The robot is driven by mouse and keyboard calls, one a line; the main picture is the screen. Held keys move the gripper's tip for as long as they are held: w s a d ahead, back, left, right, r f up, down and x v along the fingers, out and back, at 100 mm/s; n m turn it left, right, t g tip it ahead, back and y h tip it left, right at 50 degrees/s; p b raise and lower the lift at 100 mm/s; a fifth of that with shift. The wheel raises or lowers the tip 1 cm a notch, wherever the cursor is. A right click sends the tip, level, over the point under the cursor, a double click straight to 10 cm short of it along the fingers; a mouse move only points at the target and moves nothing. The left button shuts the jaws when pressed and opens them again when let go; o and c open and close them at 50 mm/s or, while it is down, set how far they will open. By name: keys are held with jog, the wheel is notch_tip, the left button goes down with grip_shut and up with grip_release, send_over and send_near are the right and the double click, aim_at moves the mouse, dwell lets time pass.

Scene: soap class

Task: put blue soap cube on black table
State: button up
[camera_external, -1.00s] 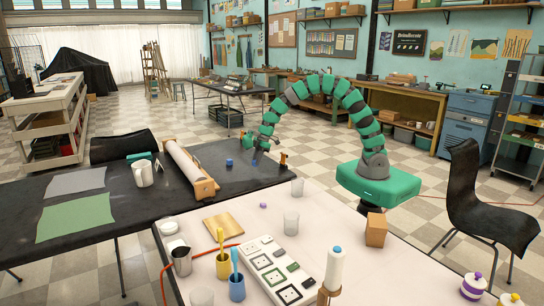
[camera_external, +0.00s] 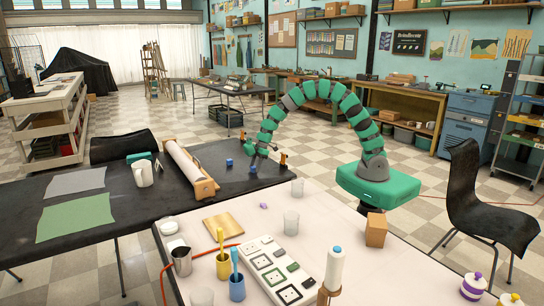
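The black table (camera_external: 130,207) is on the left and reaches to the middle of the view. My gripper (camera_external: 258,156) hangs low over its right end, with the arm arching over from my green base. A small blue cube (camera_external: 253,169) shows at the tip of my gripper and appears held there, at or just above the tabletop; the fingers are too small to see clearly. Another blue cube-like thing (camera_external: 229,162) stands on the black table just left of my gripper.
A small orange-brown thing (camera_external: 283,159) is right of my gripper. A rolling-pin-like roller on a wooden frame (camera_external: 190,170) is to the left. The white table in front holds a purple piece (camera_external: 263,205), clear cups (camera_external: 291,222), a power strip and brushes in cups.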

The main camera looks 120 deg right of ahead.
jog(key=p+v, duration=0.2)
jog(key=v, duration=1)
jog(key=w+a+r+t+h, duration=0.1)
jog(key=w+a+r+t, duration=0.15)
jog(key=a+r, duration=0.6)
jog(key=w+a+r+t, duration=0.1)
jog(key=w+a+r, duration=0.35)
jog(key=r, duration=0.65)
jog(key=w+a+r+t+h, duration=0.1)
jog(key=w+a+r+t, duration=0.15)
jog(key=a+r, duration=0.6)
jog(key=s+a+r+t+y, duration=0.1)
jog(key=s+a+r, duration=0.3)
jog(key=a+r, duration=0.4)
jog(key=s+a+r+t+y, duration=0.1)
jog(key=s+a+r+t, duration=0.3)
jog(key=a+r, duration=0.5)
notch_tip(320, 180, up, 7)
jog(key=shift+s+a+f, duration=0.2)
jog(key=shift+s+a, duration=0.05)
